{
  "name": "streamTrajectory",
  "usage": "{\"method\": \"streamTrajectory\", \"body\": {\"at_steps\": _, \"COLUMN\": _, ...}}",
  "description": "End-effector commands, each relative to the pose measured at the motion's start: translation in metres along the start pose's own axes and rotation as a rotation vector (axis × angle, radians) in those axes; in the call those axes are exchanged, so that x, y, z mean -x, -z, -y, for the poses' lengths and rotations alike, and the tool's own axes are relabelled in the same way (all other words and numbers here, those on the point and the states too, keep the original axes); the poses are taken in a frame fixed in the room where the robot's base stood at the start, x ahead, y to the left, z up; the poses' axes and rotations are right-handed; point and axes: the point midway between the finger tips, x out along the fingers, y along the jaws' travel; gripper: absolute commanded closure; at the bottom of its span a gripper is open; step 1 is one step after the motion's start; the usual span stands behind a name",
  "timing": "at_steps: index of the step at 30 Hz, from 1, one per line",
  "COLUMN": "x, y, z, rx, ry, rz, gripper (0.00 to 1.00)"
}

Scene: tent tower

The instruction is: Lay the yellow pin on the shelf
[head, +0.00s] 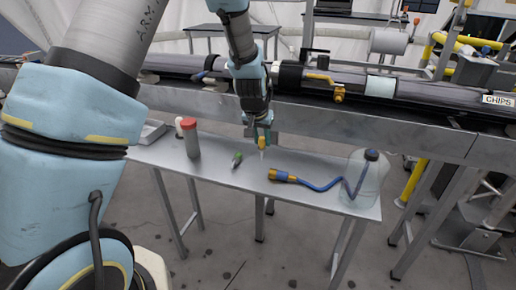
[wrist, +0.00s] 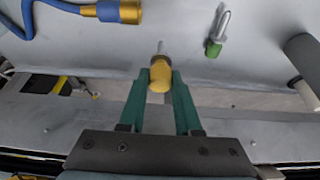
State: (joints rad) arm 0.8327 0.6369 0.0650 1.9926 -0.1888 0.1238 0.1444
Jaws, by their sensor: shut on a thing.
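The yellow pin (wrist: 160,74) is between the fingertips of my gripper (wrist: 160,85), with its thin grey shank pointing away from the fingers in the wrist view. The green fingers are shut on its yellow head. In the head view my gripper (head: 263,138) points down over the grey metal shelf (head: 325,196), and the yellow pin (head: 262,143) shows at its tips with the shank downward. The pin is close to the shelf top; I cannot tell whether it touches.
A green-ended pin (head: 237,159) lies left of my gripper. A red-capped cylinder (head: 191,140) stands farther left. A blue hose with a brass end (head: 285,175) runs right to a clear jug (head: 364,180). A long tube rail (head: 430,122) runs behind the shelf.

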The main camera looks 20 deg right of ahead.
Motion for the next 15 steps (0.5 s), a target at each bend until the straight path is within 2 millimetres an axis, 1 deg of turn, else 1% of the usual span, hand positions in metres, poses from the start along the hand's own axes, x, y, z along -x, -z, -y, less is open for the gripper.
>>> {"method": "streamTrajectory", "body": {"at_steps": 5, "x": -0.012, "y": -0.005, "z": 0.000, "rx": 0.000, "ry": 0.000, "rz": 0.001, "gripper": 1.00}}
{"method": "streamTrajectory", "body": {"at_steps": 10, "x": -0.034, "y": -0.015, "z": 0.000, "rx": -0.001, "ry": 0.000, "rz": 0.003, "gripper": 1.00}}
{"method": "streamTrajectory", "body": {"at_steps": 12, "x": -0.038, "y": -0.015, "z": 0.000, "rx": -0.001, "ry": 0.000, "rz": -0.001, "gripper": 1.00}}
{"method": "streamTrajectory", "body": {"at_steps": 15, "x": -0.039, "y": -0.015, "z": 0.000, "rx": -0.001, "ry": 0.000, "rz": -0.003, "gripper": 1.00}}
